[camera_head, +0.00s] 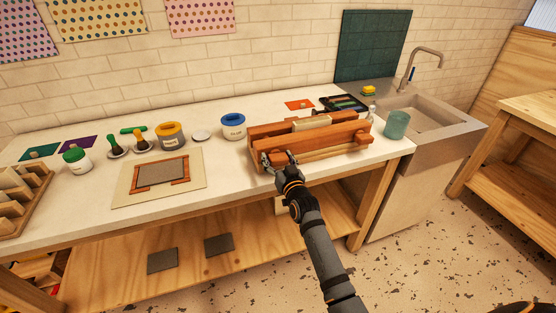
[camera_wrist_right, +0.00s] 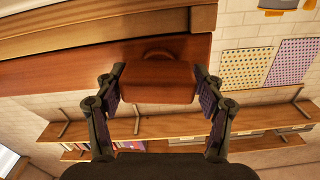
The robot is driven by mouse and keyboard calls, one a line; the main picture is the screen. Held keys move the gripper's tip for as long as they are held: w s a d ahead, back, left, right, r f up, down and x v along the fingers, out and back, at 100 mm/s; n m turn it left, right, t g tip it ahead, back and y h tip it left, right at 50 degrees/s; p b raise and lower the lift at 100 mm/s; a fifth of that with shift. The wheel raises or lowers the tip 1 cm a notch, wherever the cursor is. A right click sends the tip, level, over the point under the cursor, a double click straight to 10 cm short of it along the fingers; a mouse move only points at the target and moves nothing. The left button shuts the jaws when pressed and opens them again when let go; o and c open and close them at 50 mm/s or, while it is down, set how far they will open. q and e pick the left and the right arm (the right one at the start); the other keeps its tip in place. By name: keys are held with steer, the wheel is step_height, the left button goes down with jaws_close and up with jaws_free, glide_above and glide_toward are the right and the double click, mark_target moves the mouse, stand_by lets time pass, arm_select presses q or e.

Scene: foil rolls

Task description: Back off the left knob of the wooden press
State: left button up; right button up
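The wooden press (camera_head: 318,140), reddish-brown with a pale block at its top, stands on the worktop's front right. It has a knob at each end of its front; the right knob (camera_head: 362,137) is free. My right gripper (camera_head: 278,159) is at the left knob, which it largely hides in the head view. In the right wrist view the left knob (camera_wrist_right: 157,82) is a squared wooden block between the two fingers of my right gripper (camera_wrist_right: 158,88). My left gripper is not in view.
A framed panel on a board (camera_head: 122,190) lies left of the press, with jars and brushes behind it.

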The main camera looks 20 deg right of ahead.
steer(key=shift+o, duration=0.8)
steer(key=shift+a+f, duration=0.1)
steer(key=shift+f, duration=0.1)
steer(key=s, duration=1.2)
steer(key=shift+d, duration=0.25)
steer(key=s+f+g, duration=0.3)
steer(key=f+g, duration=0.2)
steer(key=f, duration=1.7)
steer(key=s+d+f+n+g, duration=0.1)
steer(key=s+f+g, duration=0.1)
steer(key=s+f, duration=0.55)
steer(key=s+d+f+g, duration=0.1)
steer(key=s+f+g, duration=0.3)
steer(key=f, duration=0.7)
steer(key=s+d+f+g, duration=0.2)
steer(key=s+f, duration=0.3)
steer(key=s, duration=0.5)
steer(key=s+d+f+g+h, duration=0.1)
steer(key=s+f, duration=0.4)
steer(key=s, duration=0.5)
steer(key=s+d+f+g, duration=0.3)
steer(key=s+f, duration=0.3)
steer(key=s, duration=0.5)
steer(key=shift+n, duration=0.3)
